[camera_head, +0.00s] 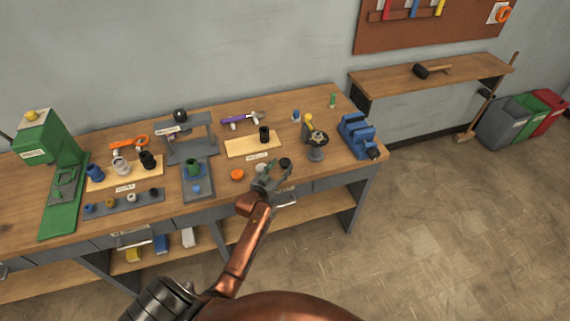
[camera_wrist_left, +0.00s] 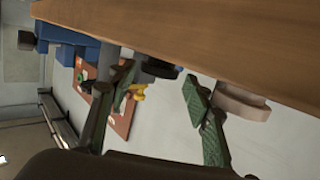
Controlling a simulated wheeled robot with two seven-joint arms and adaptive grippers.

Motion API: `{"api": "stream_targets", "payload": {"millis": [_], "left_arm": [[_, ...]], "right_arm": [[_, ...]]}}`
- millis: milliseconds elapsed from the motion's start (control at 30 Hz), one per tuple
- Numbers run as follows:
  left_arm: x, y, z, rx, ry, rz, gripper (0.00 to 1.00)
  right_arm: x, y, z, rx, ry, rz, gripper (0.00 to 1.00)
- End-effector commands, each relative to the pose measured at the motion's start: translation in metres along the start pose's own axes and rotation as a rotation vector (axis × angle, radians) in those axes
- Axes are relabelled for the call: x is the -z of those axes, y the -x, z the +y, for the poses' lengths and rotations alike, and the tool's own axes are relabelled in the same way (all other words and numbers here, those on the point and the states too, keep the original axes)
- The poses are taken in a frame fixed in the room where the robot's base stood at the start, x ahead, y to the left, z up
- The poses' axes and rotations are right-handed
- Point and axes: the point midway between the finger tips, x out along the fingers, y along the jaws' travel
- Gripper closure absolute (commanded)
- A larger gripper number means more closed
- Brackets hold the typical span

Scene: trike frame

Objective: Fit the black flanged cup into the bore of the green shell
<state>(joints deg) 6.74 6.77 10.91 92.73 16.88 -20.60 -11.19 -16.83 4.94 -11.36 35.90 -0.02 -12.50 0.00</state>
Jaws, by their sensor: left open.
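The green shell (camera_head: 193,168) stands upright in the grey fixture at the middle of the bench. A small dark round part (camera_head: 285,162), perhaps the black flanged cup, is on the bench close to my left gripper; its flange is too small to make out. My left gripper (camera_head: 272,177) is open near the bench's front edge, just in front of that part. In the left wrist view, its green-padded fingers (camera_wrist_left: 160,95) are spread apart with nothing held between them. A dark part (camera_wrist_left: 158,68) shows beyond them. My right gripper is not in view.
A grey press frame (camera_head: 190,140) stands behind the shell. An orange disc (camera_head: 237,175) lies left of my gripper. A stand (camera_head: 317,150) and a blue vise (camera_head: 357,137) are to the right. Boards and a grey rack (camera_head: 125,202) with several parts lie left.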

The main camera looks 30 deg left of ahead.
Motion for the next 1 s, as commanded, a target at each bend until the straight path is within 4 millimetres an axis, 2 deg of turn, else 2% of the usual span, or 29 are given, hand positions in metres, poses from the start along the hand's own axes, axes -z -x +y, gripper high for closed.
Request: {"api": "stream_targets", "payload": {"millis": [33,167,433,567,900,1000], "left_arm": [[0.0,-0.009,0.001,-0.001,0.001,0.0,0.54],[0.0,-0.021,0.001,-0.002,0.0,-0.001,0.54],[-0.001,-0.024,0.002,-0.002,-0.001,-0.001,0.54],[-0.001,-0.023,0.002,-0.003,0.0,-0.001,0.63],[0.0,-0.023,0.002,-0.003,0.0,-0.001,0.86],[0.0,-0.023,0.002,-0.002,0.0,0.0,0.9]], "right_arm": [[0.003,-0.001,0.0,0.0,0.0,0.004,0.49],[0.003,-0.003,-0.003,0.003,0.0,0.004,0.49],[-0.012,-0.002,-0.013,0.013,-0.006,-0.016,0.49],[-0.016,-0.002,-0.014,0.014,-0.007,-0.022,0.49],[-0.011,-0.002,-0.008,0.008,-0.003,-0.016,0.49],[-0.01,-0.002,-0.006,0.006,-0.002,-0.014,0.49]]}}
